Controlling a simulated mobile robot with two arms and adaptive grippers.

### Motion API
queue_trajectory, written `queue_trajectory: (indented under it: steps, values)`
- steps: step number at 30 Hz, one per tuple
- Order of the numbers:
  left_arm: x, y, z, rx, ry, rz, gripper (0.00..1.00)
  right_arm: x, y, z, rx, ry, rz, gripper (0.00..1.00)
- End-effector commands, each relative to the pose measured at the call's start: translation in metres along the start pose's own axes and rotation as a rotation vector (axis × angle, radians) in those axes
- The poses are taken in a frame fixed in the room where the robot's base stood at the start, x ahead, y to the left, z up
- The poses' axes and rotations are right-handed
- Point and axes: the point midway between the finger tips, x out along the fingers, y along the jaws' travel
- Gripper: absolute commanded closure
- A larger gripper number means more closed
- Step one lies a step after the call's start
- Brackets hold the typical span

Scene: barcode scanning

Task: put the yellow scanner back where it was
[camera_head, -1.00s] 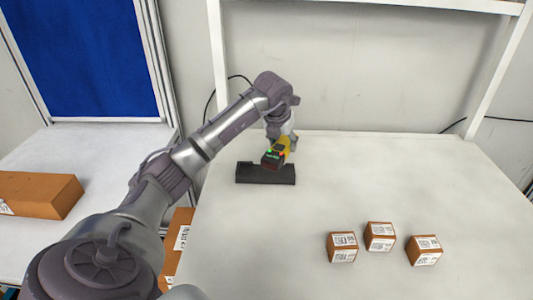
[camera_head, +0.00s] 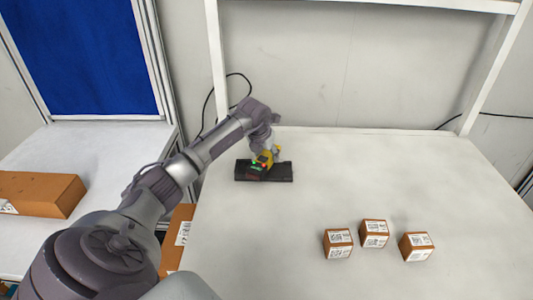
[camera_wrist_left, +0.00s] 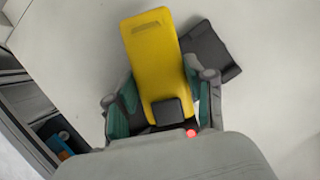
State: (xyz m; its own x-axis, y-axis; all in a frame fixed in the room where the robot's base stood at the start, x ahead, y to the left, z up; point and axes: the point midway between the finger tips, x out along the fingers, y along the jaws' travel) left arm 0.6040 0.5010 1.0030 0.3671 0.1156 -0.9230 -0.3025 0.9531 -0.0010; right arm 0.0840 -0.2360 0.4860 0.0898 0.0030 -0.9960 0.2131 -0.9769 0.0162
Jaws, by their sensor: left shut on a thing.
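The yellow scanner (camera_head: 267,157) with a dark head is at the black stand (camera_head: 283,173) near the table's back left. My left gripper (camera_head: 272,152) is shut on the scanner. In the left wrist view the scanner (camera_wrist_left: 155,60) shows its yellow back between the two fingers of my left gripper (camera_wrist_left: 163,105), and part of the black stand (camera_wrist_left: 208,52) shows behind it. The scanner's dark head overlaps the stand in the head view; whether it touches the stand I cannot tell. My right gripper is not in view.
Three small brown boxes with labels (camera_head: 338,243), (camera_head: 374,233), (camera_head: 416,246) stand on the white table (camera_head: 400,180) at the front right. A long brown box (camera_head: 40,194) lies on the left table. A white shelf frame stands at the back. The table's middle is clear.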

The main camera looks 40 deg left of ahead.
Motion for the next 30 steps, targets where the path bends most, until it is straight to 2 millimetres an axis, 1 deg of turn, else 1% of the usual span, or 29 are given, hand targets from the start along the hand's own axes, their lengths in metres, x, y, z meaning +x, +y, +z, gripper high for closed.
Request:
queue_trajectory:
  steps: [10,11,12,15,24,26,29,30]
  values:
    - [0.01,0.001,-0.004,0.0,-0.002,0.001,0.92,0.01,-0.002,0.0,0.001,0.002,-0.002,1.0]
    - [0.01,0.0,-0.004,0.0,-0.001,0.001,0.43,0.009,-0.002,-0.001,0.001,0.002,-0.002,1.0]
    - [0.009,0.0,-0.004,0.0,-0.001,0.001,0.36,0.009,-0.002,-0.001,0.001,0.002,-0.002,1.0]
    - [0.009,0.0,-0.004,0.0,-0.001,0.001,0.21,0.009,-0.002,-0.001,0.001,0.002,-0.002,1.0]
    - [0.009,0.0,-0.004,0.0,0.0,0.0,0.21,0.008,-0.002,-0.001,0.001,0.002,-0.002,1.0]
    - [0.006,0.0,-0.002,0.0,0.0,0.0,0.21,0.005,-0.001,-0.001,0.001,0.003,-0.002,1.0]
    - [-0.004,-0.001,0.002,-0.001,0.0,-0.002,0.21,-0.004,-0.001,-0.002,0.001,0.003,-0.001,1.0]
    - [-0.007,0.0,0.002,0.0,-0.002,0.0,0.21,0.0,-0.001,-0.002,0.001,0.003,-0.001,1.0]
